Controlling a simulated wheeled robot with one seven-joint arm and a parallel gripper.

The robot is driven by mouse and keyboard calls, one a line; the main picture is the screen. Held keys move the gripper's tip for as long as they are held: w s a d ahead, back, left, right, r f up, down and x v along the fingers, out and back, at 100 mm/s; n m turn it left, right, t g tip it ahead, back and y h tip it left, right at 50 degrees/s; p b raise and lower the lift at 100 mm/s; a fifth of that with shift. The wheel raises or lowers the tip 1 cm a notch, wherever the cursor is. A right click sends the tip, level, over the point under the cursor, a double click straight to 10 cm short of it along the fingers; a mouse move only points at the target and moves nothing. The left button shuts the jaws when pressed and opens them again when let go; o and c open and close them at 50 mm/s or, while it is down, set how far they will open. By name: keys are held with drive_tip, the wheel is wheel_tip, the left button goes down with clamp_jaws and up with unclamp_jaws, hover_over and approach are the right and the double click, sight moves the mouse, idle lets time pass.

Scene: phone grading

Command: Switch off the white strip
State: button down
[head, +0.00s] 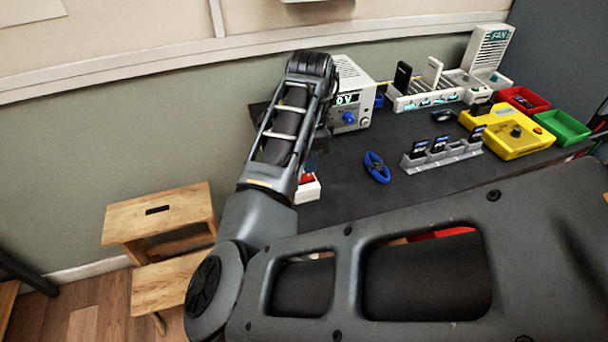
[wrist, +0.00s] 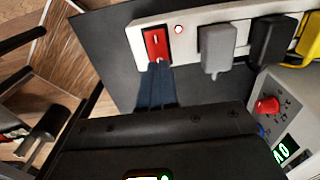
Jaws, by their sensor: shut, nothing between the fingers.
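The white strip (wrist: 190,32) lies on the dark bench top in the wrist view. In the head view, only the near end of the white strip (head: 308,190) shows. My arm hides the rest of it and most of my gripper.
Grey (wrist: 216,48), black (wrist: 268,40) and yellow (wrist: 310,45) plugs sit in the strip. A white power supply (head: 352,95) reading 0V stands close by. A wooden step stool (head: 160,215) stands left.

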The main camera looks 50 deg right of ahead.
sight(309, 175)
drive_tip(key=shift+f, duration=0.3)
drive_tip(key=shift+f+b, duration=0.35)
drive_tip(key=shift+f, duration=0.35)
drive_tip(key=shift+r+p, duration=2.8)
drive_tip(key=shift+r, duration=0.8)
drive_tip(key=shift+d+f, duration=0.1)
